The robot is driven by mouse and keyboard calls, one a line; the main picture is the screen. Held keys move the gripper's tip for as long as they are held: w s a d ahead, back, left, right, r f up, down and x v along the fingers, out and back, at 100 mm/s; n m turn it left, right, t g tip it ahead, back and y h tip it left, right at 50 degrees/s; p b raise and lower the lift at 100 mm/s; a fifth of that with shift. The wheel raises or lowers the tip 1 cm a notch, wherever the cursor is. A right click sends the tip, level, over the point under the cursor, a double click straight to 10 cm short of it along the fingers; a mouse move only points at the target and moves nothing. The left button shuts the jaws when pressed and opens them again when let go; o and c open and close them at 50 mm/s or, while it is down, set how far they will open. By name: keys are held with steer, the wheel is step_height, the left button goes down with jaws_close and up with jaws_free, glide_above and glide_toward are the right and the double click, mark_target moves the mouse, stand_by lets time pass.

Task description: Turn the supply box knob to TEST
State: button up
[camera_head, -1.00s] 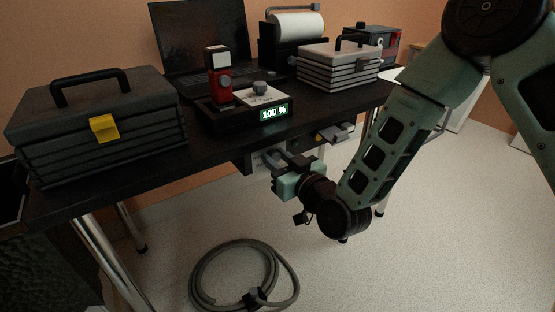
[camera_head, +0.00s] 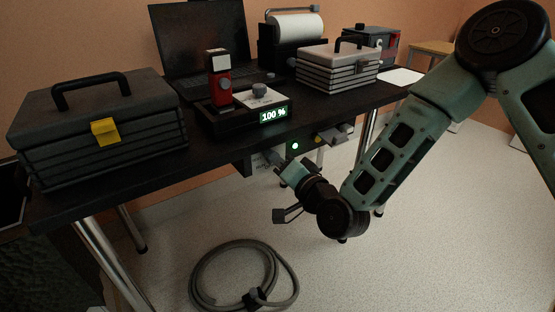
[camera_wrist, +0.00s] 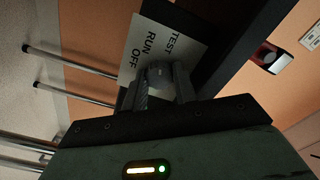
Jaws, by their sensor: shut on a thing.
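The supply box (camera_head: 246,165) hangs under the front edge of the table, partly hidden by my gripper. Its light label plate (camera_wrist: 145,42) reads TEST, RUN and OFF in the wrist view. My gripper (camera_wrist: 160,82) is shut on the knob (camera_wrist: 159,71) in front of this plate. The fingers cover most of the knob, so I cannot tell which word it points at. In the head view my gripper (camera_head: 277,162) is tilted and reaches under the table edge. A green light (camera_head: 295,146) glows just above it.
The black table (camera_head: 150,159) carries a dark toolbox (camera_head: 90,120), a laptop (camera_head: 200,40), a device reading 100 % (camera_head: 273,114) and a grey case (camera_head: 338,68). A coiled hose (camera_head: 205,270) lies on the floor below. The floor to the right is open.

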steer(key=shift+f+m+p, duration=0.1)
steer(key=shift+m+p, duration=0.25)
steer(key=shift+m, duration=1.65)
steer(key=o, duration=1)
